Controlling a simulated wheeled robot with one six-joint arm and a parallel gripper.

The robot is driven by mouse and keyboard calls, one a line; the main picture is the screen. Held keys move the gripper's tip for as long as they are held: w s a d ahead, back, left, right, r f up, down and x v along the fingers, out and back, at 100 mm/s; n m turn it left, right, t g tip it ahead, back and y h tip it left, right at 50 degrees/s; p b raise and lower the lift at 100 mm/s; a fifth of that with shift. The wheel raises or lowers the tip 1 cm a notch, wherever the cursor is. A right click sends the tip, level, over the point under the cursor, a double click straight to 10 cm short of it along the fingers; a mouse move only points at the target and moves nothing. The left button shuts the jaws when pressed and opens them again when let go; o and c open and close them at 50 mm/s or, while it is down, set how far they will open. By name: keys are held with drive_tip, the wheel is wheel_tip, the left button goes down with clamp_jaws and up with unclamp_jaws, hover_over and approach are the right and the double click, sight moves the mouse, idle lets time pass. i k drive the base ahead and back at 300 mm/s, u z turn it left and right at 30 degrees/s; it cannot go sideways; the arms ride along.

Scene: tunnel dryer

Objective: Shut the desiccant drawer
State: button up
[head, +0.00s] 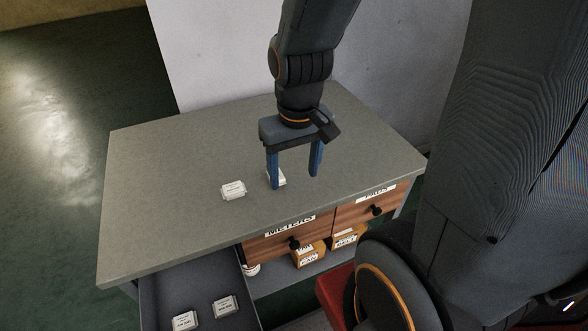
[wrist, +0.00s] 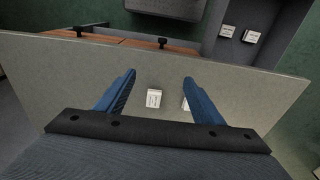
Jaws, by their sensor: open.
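A dark grey drawer (head: 200,278) stands pulled out under the left part of the worktop; its front and any label are out of the head view. I take it for the desiccant drawer, since two white packets (head: 185,320) (head: 224,306) lie in it. The drawer also shows at the top right of the wrist view (wrist: 240,50). My gripper (head: 295,182) is open and empty, pointing down over the worktop, with its blue fingers apart (wrist: 159,77). One white packet (head: 282,179) is partly hidden behind a finger. Another packet (head: 233,190) lies to its left.
The grey worktop (head: 180,160) is otherwise clear. Two wooden drawers under it, one labelled METERS (head: 272,244) and one to its right (head: 357,213), are shut, with black knobs. Small boxes (head: 309,255) stand on a shelf below. A pale wall (head: 215,60) stands behind.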

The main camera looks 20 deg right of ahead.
sight(194, 284)
drive_tip(key=u, duration=3.8)
drive_tip(key=k, duration=0.5)
drive_tip(key=z, duration=1.35)
